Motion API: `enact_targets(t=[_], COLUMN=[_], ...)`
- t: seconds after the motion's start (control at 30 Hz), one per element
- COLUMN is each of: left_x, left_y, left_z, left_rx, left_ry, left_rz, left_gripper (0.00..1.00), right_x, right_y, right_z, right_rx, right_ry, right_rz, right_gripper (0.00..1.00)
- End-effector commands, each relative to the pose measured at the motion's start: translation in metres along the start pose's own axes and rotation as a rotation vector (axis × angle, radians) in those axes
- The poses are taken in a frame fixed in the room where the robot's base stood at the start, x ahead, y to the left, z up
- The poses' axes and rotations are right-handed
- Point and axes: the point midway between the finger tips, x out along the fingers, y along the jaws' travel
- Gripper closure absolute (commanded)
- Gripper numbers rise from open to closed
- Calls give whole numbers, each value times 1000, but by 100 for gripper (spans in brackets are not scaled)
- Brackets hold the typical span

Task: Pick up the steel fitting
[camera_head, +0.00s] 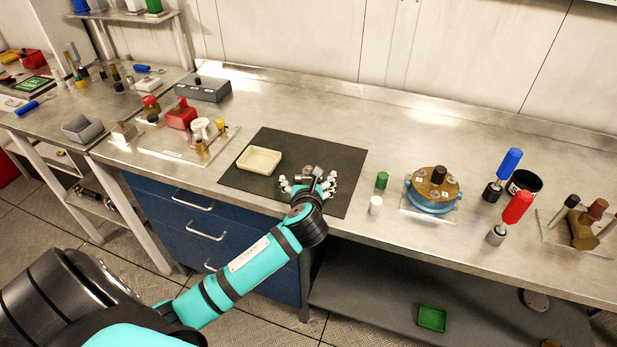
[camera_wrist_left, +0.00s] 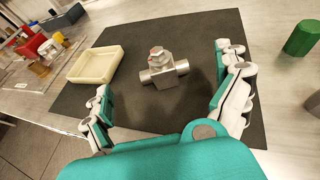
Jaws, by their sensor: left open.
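The steel fitting (camera_wrist_left: 163,70) is a grey metal piece with a cross tube and a small red mark on top. It lies on the dark mat (camera_wrist_left: 125,118) in the left wrist view. In the head view the fitting (camera_head: 309,172) is partly hidden by my left gripper (camera_head: 308,183). My left gripper (camera_wrist_left: 164,78) is open, with one finger to each side of the fitting. I see a gap between each finger and the fitting. My right gripper is in neither view.
A cream tray (camera_head: 260,160) sits on the mat to the left. A green cylinder (camera_head: 382,180) and a white one (camera_head: 376,204) stand right of the mat. Further right is a blue and brown round assembly (camera_head: 433,190). The bench behind the mat is clear.

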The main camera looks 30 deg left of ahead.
Motion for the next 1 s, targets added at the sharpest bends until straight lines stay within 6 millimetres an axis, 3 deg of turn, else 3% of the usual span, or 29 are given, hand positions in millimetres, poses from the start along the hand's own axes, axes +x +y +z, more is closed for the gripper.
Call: enact_targets(t=[0.23,0.5,0.8,1.0], left_x=[18,56,60,60], left_y=[0,-1,-1,-1], left_z=[0,-3,-3,-3], left_rx=[-2,-2,-2,-1], left_ry=[1,0,0,0], left_rz=[1,1,0,0], left_gripper=[0,0,0,26], right_x=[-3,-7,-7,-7], right_y=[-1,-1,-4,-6], right_z=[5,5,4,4], right_rx=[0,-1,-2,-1], right_ry=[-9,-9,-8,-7], right_rz=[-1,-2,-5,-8], right_gripper=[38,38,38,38])
